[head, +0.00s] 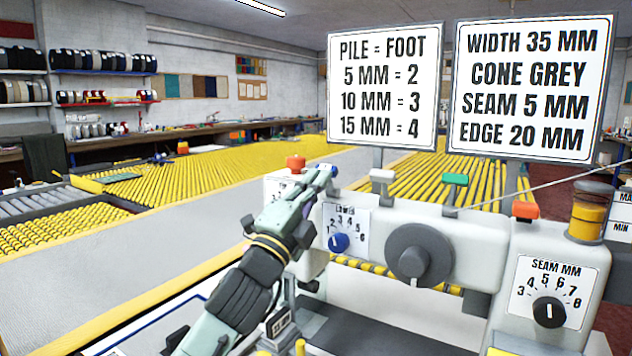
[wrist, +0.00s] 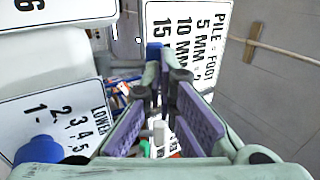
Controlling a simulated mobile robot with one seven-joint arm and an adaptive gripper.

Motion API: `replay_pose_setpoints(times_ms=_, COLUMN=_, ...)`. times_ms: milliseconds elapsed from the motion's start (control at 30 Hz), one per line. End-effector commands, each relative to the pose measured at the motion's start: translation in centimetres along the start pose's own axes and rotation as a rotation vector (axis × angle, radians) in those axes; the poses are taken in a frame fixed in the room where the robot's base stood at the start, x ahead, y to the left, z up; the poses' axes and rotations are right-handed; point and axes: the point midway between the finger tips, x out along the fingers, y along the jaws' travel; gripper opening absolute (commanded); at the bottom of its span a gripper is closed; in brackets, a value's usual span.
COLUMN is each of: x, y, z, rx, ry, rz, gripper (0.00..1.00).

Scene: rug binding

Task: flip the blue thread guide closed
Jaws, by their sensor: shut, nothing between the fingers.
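A small blue piece, which looks like the thread guide (head: 334,171), shows right at the fingertips in the head view. In the wrist view a blue piece (wrist: 153,51) stands just beyond the fingertips, in front of the white sign. Its hinge and how far it is folded are hidden. My gripper (head: 325,177) is over the top left part of the grey machine. In the wrist view the purple-padded fingers of my gripper (wrist: 160,85) converge at their tips, shut with nothing held. I cannot tell whether they touch the blue piece.
The machine carries a LOWER dial with a blue knob (head: 339,243), a grey handwheel (head: 419,256) and a seam dial (head: 549,311). A red-orange cap (head: 295,162), green tab (head: 455,179) and orange tab (head: 525,210) stand along its top. Two signs (head: 384,88) rise behind.

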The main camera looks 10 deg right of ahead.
Motion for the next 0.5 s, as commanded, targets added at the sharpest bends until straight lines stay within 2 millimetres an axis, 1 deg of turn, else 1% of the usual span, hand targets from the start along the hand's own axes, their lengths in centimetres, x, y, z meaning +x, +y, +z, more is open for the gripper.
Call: replay_pose_setpoints(times_ms=500, x=0.42, y=-0.27, z=-0.06, rx=0.0, ry=0.001, rz=0.0, gripper=0.0)
